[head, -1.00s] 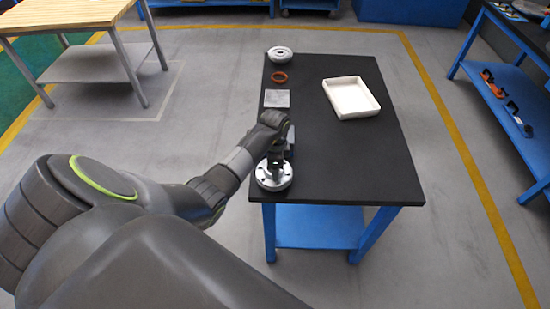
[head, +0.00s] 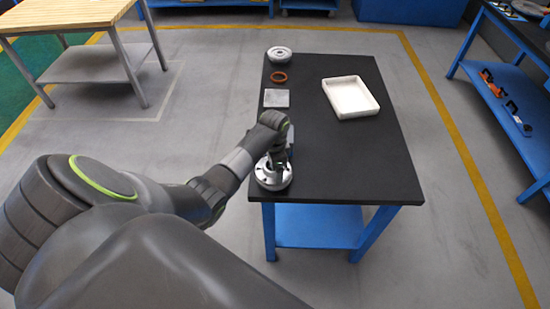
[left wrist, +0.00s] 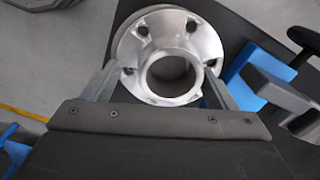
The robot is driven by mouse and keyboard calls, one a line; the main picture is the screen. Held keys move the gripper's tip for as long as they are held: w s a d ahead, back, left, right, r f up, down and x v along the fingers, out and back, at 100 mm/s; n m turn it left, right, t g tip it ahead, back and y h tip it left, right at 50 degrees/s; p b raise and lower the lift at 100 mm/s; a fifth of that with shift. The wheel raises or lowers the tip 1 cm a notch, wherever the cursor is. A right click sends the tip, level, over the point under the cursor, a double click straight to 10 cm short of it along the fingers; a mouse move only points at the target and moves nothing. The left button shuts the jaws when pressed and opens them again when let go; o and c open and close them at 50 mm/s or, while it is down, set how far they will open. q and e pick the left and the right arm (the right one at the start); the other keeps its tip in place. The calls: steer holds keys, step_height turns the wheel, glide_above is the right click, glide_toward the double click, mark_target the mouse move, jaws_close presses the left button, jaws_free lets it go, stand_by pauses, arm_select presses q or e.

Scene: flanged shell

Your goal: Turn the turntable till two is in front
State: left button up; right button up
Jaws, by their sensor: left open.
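A silvery metal flanged shell (head: 270,181) sits at the near left corner of the black table, seemingly on the turntable, which I cannot make out separately. The left wrist view shows its round flange with bolt holes and a raised central collar (left wrist: 189,33). My left gripper (head: 277,165) is over the shell from above. In the left wrist view my left gripper (left wrist: 162,88) is open, with one finger on each side of the collar. I cannot tell whether the fingers touch it. No number mark is readable. My right gripper is not in view.
The table's right front is clear.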

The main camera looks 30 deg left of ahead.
arm_select(q)
steer(key=shift+a+f, duration=0.15)
steer(key=shift+a, duration=0.05)
stand_by(0.3)
steer(key=shift+r, duration=0.25)
step_height(320, 180, up, 17)
steer(key=p, duration=0.3)
steer(key=shift+p, duration=0.3)
steer(key=shift+w, duration=0.1)
